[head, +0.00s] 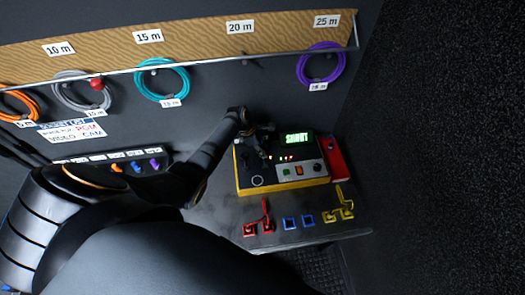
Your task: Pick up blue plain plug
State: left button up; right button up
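A small blue piece (137,168), which looks like a plug, sits in a dark rack (112,157) at the left, between an orange piece (117,168) and a purple piece (155,164). It is too small to tell whether it is plain. My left gripper (262,148) is dark and hangs over the left part of a yellow-edged box (290,185), well to the right of the rack. Its fingers blend into the dark box, so I cannot tell whether they are open. My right gripper is not in view.
Red sockets (259,228), empty-looking blue sockets (299,222) and yellow sockets (339,214) line the front edge of the bench. A red box (333,160) stands right of the yellow-edged box. Coiled cables, including a purple coil (320,65), hang on the wall.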

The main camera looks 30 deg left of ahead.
pick_arm(q)
jog(key=shift+c, duration=1.2)
grip_shut()
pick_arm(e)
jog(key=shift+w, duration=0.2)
pick_arm(q)
jog(key=shift+w+r, duration=0.1)
jog(key=shift+r, duration=0.5)
jog(key=s+d+r+b, duration=0.1)
jog(key=s+d+r, duration=0.4)
jog(key=s+r, duration=0.6)
jog(key=shift+s+r, duration=0.4)
jog(key=shift+s, duration=0.7)
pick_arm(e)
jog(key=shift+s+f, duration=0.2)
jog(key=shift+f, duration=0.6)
